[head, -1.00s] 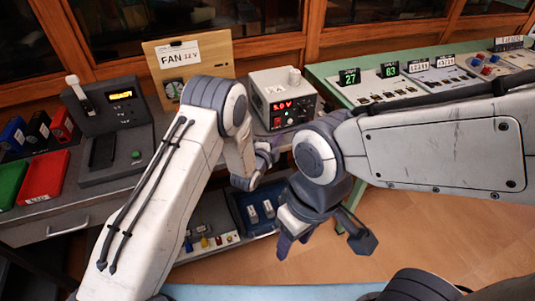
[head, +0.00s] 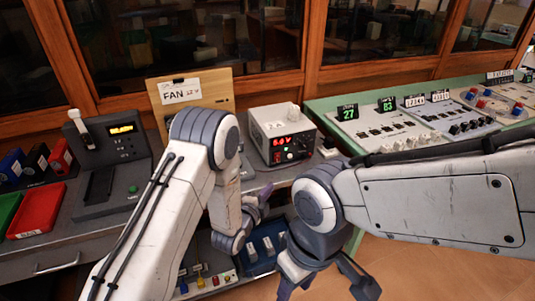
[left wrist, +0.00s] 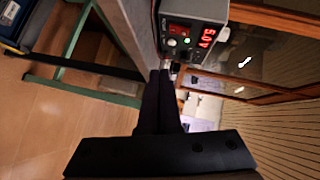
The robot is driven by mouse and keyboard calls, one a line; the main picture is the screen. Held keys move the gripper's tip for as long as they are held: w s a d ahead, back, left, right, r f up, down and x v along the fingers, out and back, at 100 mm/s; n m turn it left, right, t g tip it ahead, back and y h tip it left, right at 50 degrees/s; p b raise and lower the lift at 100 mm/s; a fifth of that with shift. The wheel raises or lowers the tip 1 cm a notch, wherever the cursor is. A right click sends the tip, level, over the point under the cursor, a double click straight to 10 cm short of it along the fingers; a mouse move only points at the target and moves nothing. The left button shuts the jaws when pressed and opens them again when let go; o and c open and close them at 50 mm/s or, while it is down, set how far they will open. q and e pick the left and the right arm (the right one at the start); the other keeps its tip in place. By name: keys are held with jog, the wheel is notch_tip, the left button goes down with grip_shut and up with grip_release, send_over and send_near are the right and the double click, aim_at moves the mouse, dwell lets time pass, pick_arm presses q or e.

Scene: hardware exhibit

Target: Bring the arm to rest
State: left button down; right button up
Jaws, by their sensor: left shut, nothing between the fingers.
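My left arm (head: 165,225) reaches in from the left, bent at the elbow, with its wrist low in front of the bench. My left gripper (head: 262,194) is shut and empty, just in front of and below the power supply (head: 297,150). In the left wrist view its dark fingers (left wrist: 161,74) lie together, pointing toward the power supply (left wrist: 196,28). I cannot tell whether they touch it. My right gripper (head: 325,288) hangs at the bottom of the head view with its fingers spread, partly cut off by the edge.
A fan board (head: 215,86) stands behind my left arm. A black device (head: 113,155) and a red bin (head: 38,208) are at left. A blue tray (head: 268,237) sits below the left gripper. The green console (head: 326,104) is at right. Floor shows at lower right.

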pick_arm(q)
jog(key=shift+r, duration=0.1)
jog(key=s+d+r+n+g+y+p, duration=0.25)
jog(key=s+r+n+g, duration=0.45)
jog(key=s+r, duration=0.4)
jog(key=s+a+r+n+g+y, duration=0.1)
jog(key=s+a+r+n+g, duration=0.1)
jog(key=s, duration=0.6)
jog(key=s+a+r+n+g+y, duration=0.1)
jog(key=s+a+r+n+g, duration=0.1)
jog(key=s, duration=0.6)
jog(key=s+a+r+n+g+y, duration=0.1)
jog(key=s+a+r+n+g, duration=0.1)
jog(key=s, duration=0.6)
jog(key=shift+s+a+n+g, duration=0.3)
jog(key=shift+s+a+g, duration=0.15)
jog(key=shift+a, duration=0.5)
